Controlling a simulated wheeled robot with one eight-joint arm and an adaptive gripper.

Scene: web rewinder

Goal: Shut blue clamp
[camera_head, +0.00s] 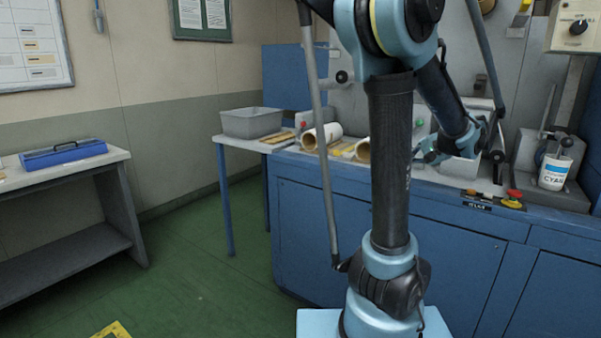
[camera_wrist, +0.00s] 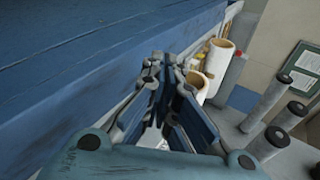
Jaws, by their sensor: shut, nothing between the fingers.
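I cannot pick out a blue clamp for certain in either view; my arm covers part of the blue machine (camera_head: 400,212) and the area behind it. My gripper (camera_head: 419,157) is above the machine's top, right of the arm's dark column in the head view. In the wrist view my gripper (camera_wrist: 165,62) has its fingertips together with nothing held between them. Its fingers and links hide what lies directly behind them. The machine's blue side (camera_wrist: 70,65) fills the upper left of the wrist view.
Two cardboard-cored rolls (camera_head: 322,137) and a grey bin (camera_head: 252,122) are left of my arm. A cyan-labelled tub (camera_head: 554,171) and a red button (camera_head: 514,194) are at the right. A side table holds a blue toolbox (camera_head: 64,154). Green floor (camera_head: 200,265) is open at left.

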